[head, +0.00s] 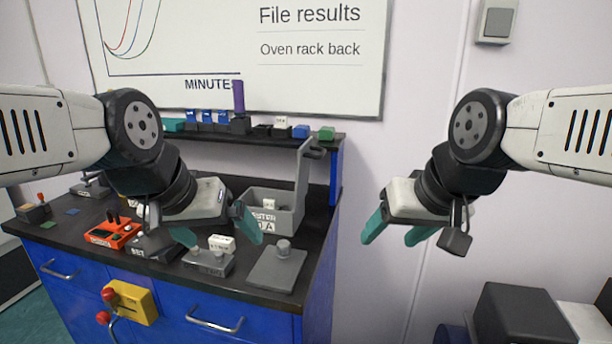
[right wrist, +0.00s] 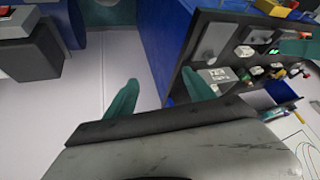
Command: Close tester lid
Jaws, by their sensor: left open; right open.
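The tester (head: 272,219) is a grey open-topped box with a label ending in "A" on the right part of the dark bench. Its lid (head: 303,180) appears to be the grey panel standing upright at its right side, with a dark piece near the top. The tester also shows in the right wrist view (right wrist: 220,78), close behind one fingertip. My left gripper (head: 215,231) is open over the bench, left of and in front of the tester. My right gripper (head: 397,234) is open and empty, off the bench to the right of the lid.
A grey plate with a knob (head: 276,268) lies at the bench front. Left of it are a grey block with knobs (head: 208,262), a small white block (head: 222,243) and an orange device (head: 112,234). A shelf (head: 260,137) holds small coloured blocks. A dark box (head: 517,315) stands at lower right.

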